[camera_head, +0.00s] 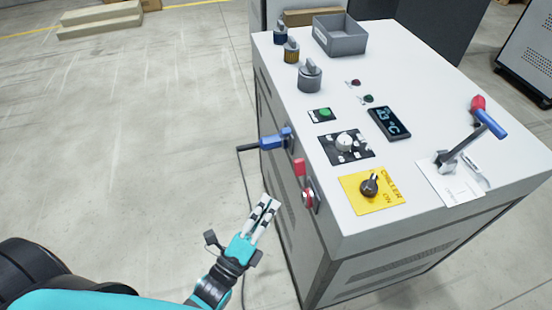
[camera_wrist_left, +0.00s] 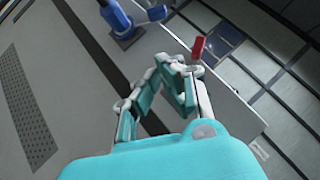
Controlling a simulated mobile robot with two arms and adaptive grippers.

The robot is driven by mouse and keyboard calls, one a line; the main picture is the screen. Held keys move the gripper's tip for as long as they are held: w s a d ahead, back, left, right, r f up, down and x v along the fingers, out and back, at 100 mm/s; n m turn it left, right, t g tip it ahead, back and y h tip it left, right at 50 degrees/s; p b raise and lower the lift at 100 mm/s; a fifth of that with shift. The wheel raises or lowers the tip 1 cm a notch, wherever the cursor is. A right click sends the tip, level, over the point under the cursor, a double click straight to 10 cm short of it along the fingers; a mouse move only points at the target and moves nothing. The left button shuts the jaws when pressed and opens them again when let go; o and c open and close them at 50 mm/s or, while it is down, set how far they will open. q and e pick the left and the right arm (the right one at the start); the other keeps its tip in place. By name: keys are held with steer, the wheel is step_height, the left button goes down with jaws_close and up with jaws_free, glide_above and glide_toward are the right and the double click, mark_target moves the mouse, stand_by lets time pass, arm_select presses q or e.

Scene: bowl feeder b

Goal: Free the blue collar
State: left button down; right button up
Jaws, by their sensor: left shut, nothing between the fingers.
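A blue plug-like fitting (camera_head: 274,141) with a dark cable sits on the left side face of the white-topped cabinet. It also shows at the top of the left wrist view (camera_wrist_left: 122,22). I cannot tell which part of it is a collar. My left gripper (camera_head: 269,203) is shut and empty, beside that side face and nearer the camera than the fitting, clear of it. In the left wrist view its fingers (camera_wrist_left: 172,64) point towards the cabinet side. A lever (camera_head: 487,122) with a blue grip stands on the right of the top. My right gripper is not in view.
A red tab (camera_head: 299,167) and a round red part (camera_head: 307,197) stick out of the side face near my left gripper. The cabinet top (camera_head: 420,90) carries knobs, a display and a grey bin (camera_head: 340,43). Open floor (camera_head: 140,140) lies left.

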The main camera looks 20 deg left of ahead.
arm_select(q)
steer(key=p, duration=0.2)
glide_toward(284, 135)
steer(key=w+d, duration=0.2)
steer(key=w+d+f, duration=0.1)
steer(key=w+d, duration=0.1)
steer(key=d, duration=0.1)
steer(key=shift+w+d+f, duration=0.1)
steer(key=shift+w+f, duration=0.05)
steer(key=shift+w, duration=0.15)
steer(key=shift+w+a+r+p, duration=0.5)
steer(key=shift+w+a, duration=0.1)
steer(key=shift+w, duration=0.2)
steer(key=shift+w+a+r, duration=0.2)
steer(key=shift+w+a, duration=0.15)
steer(key=shift+w, duration=0.05)
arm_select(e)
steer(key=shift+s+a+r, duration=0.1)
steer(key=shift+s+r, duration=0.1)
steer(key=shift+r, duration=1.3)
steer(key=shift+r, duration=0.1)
